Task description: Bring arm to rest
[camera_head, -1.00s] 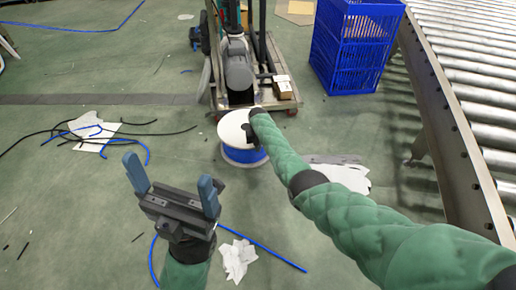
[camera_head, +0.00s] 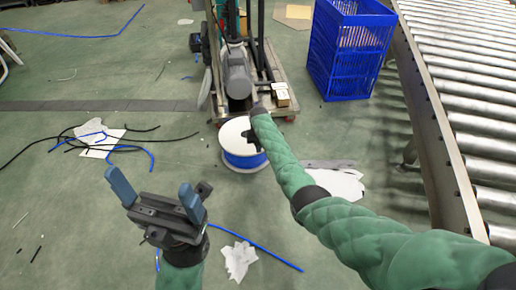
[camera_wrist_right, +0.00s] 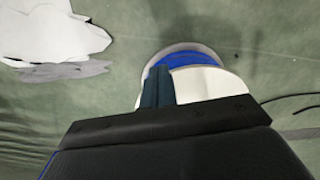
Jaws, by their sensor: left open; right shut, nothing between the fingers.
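My left gripper (camera_head: 155,192) is in the lower left of the head view. Its two blue fingers stand wide apart, with nothing between them, above the green floor. My right arm crosses the head view from the lower right, its far end over a white-and-blue spool (camera_head: 232,137). The right gripper is mostly hidden there behind its own arm. In the right wrist view my right gripper (camera_wrist_right: 157,86) has its fingers together and empty, in front of the spool (camera_wrist_right: 205,82). I cannot tell whether they touch the spool.
A wheeled cart (camera_head: 262,100) with machinery stands behind the spool. A blue crate (camera_head: 345,60) is at the upper right, beside a roller conveyor (camera_head: 465,90). Cables and paper (camera_head: 100,143) lie on the left floor, crumpled paper (camera_head: 238,259) nearer.

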